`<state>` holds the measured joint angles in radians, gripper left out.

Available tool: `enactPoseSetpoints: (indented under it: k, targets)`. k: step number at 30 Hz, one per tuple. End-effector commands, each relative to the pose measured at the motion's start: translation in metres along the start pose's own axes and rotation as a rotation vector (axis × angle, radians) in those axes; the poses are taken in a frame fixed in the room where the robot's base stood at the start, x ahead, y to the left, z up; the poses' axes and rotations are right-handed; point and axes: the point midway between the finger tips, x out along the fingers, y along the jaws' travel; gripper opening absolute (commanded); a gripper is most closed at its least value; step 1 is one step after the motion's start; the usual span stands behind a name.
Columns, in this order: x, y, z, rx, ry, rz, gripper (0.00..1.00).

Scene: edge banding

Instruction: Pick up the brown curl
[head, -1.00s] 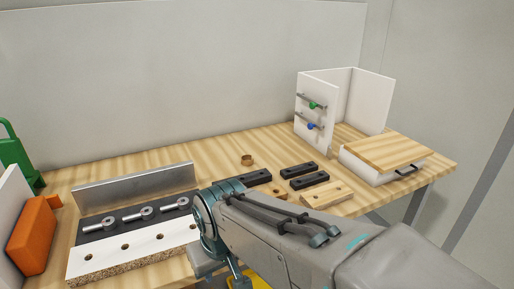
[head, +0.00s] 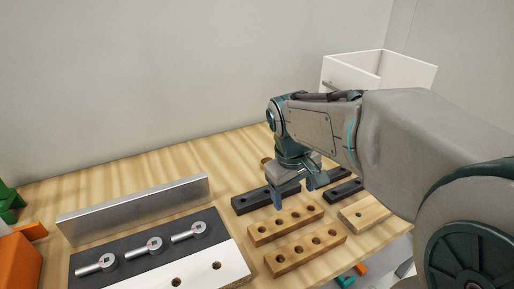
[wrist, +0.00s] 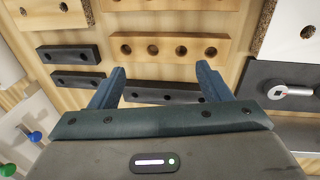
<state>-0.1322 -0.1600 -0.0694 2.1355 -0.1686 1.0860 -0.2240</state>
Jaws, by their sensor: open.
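The brown curl (head: 265,160) shows only as a small brown edge on the table in the head view, just left of my gripper's wrist and largely hidden by it. I cannot make it out in the wrist view. My gripper (head: 295,190) is open and points down over the bars, on the near side of the curl. In the wrist view my gripper (wrist: 160,70) has its two fingers apart, with a black bar (wrist: 165,92) showing between and below them. Nothing is held.
Two wooden bars with holes (head: 285,225) (head: 305,252) lie nearer than the black bar (head: 262,199). A black board with eye bolts (head: 150,246) and a metal strip (head: 135,209) are at left. A white box (head: 385,72) stands behind my arm. The back-left table is clear.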

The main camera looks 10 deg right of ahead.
Motion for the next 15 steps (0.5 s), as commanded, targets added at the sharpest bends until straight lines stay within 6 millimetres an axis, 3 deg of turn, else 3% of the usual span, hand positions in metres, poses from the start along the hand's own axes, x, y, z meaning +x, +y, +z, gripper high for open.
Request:
enactPoseSetpoints:
  k: [1, 6, 15]
  targets:
    - [0.001, 0.008, -0.018, -0.058, -0.036, 0.018, 0.71]
    - [0.004, 0.028, -0.071, -0.260, -0.153, 0.087, 0.71]
    - [0.022, 0.039, -0.166, -0.594, -0.389, 0.223, 0.71]
